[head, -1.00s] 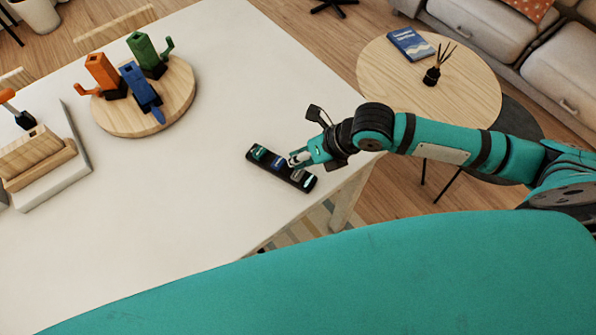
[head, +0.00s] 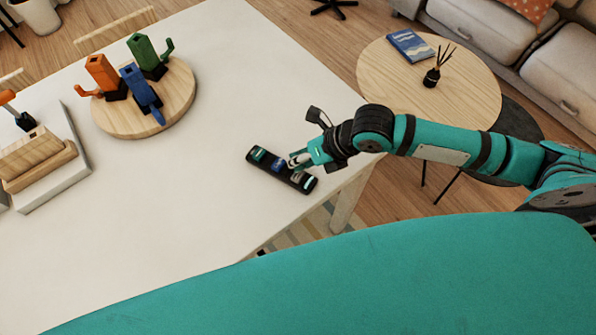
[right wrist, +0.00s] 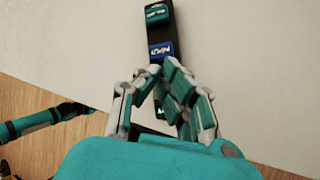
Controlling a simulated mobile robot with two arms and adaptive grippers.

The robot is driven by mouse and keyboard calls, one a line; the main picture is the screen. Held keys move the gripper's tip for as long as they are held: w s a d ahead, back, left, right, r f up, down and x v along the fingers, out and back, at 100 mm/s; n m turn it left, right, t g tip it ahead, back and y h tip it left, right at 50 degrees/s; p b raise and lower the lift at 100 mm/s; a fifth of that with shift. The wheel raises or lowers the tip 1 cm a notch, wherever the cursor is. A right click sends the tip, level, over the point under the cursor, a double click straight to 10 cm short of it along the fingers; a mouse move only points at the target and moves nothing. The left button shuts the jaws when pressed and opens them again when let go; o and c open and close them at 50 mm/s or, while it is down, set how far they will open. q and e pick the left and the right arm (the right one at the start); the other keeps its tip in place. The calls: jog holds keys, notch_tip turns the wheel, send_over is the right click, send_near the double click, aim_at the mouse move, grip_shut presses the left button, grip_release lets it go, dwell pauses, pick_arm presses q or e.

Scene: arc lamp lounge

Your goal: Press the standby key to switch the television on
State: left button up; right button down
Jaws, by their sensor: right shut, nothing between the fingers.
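A long black remote (head: 252,156) lies on the white table near its right edge, with several coloured, labelled keys along it. In the right wrist view the remote (right wrist: 157,32) shows a green key (right wrist: 157,13) at the far end and a blue key (right wrist: 161,50) nearer. My right gripper (head: 292,162) is shut and empty, its fingertips over the middle of the remote, by the blue key. In the wrist view my right gripper (right wrist: 162,68) hides part of the remote. I cannot tell whether it touches a key. The key labels are too small to read surely. The television and my left gripper are not in view.
A round wooden board (head: 180,111) with orange, blue and green objects stands at the back left of the table (head: 150,220). A white tray (head: 78,158) with wooden pieces is at far left. A round side table (head: 470,105) stands right. The table's middle is clear.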

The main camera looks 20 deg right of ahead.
jog(key=shift+f, duration=0.4)
jog(key=shift+f+b, duration=0.7)
jog(key=shift+f, duration=0.15)
dwell(0.9)
jog(key=shift+r, duration=0.1)
jog(key=shift+r+p, duration=1.2)
jog(key=shift+r, duration=0.1)
notch_tip(320, 180, up, 5)
jog(key=p, duration=0.4)
jog(key=shift+p, duration=0.4)
